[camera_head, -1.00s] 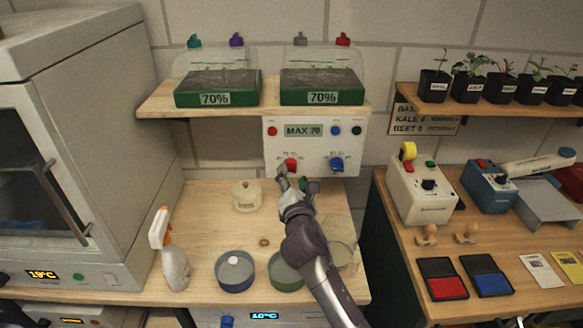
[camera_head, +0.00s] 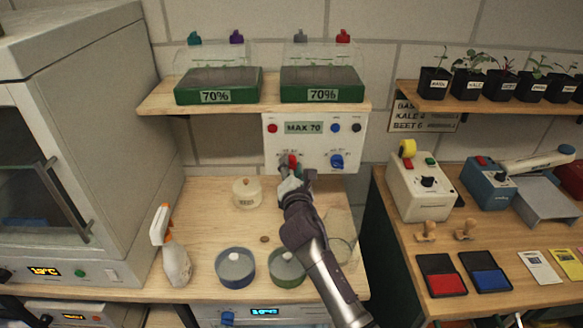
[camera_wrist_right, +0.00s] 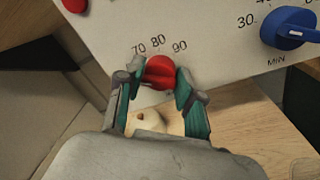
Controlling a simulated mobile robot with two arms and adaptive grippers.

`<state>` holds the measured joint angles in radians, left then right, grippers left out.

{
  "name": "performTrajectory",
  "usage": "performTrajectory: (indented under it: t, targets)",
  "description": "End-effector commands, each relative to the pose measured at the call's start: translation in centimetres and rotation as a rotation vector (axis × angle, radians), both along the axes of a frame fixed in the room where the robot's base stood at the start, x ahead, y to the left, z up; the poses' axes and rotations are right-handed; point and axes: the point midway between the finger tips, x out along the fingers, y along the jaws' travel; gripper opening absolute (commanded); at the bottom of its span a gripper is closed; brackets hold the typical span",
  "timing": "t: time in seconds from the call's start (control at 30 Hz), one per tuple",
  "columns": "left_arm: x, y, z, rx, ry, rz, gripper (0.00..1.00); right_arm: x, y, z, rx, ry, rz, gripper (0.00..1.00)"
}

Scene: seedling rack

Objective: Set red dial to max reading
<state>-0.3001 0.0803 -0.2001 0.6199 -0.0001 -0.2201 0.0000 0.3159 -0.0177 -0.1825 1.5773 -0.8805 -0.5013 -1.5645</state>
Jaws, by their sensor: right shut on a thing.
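The red dial (camera_head: 292,160) is on the lower left of the white control panel (camera_head: 347,143). The panel's display (camera_head: 304,128) reads "MAX 70". My right gripper (camera_head: 290,170) is at the red dial with its fingers shut on it. In the right wrist view the red dial (camera_wrist_right: 159,71) sits between the two fingertips (camera_wrist_right: 157,80), under the marks 70, 80 and 90. The fingers hide part of the dial, and I cannot tell exactly where it points. My left gripper is not in view.
A blue dial (camera_head: 337,161) is right of the red one, with several small buttons above. On the bench below are a lidded jar (camera_head: 246,193), a spray bottle (camera_head: 172,250) and round dishes (camera_head: 235,268). Two green trays (camera_head: 322,94) stand on the shelf above.

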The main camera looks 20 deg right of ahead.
Motion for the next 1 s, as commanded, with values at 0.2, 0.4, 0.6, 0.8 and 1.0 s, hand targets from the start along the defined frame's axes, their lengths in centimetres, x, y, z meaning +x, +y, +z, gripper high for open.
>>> performTrajectory:
  t: [0.2,0.4,0.6,0.8,1.0]
  targets:
    - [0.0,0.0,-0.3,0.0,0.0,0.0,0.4,0.0,-0.1,-0.2,0.028,-0.007,-0.001,0.02]
    - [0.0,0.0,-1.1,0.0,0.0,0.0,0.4,0.0,-0.1,-0.4,0.126,-0.035,-0.001,0.02]
    - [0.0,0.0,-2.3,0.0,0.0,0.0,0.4,0.0,-0.1,-0.6,0.274,-0.078,-0.001,0.02]
    - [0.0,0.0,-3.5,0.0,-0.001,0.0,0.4,0.0,-0.1,-0.6,0.426,-0.121,-0.001,0.02]
    - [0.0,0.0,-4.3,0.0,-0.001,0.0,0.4,0.0,0.0,-0.7,0.552,-0.155,-0.002,0.02]
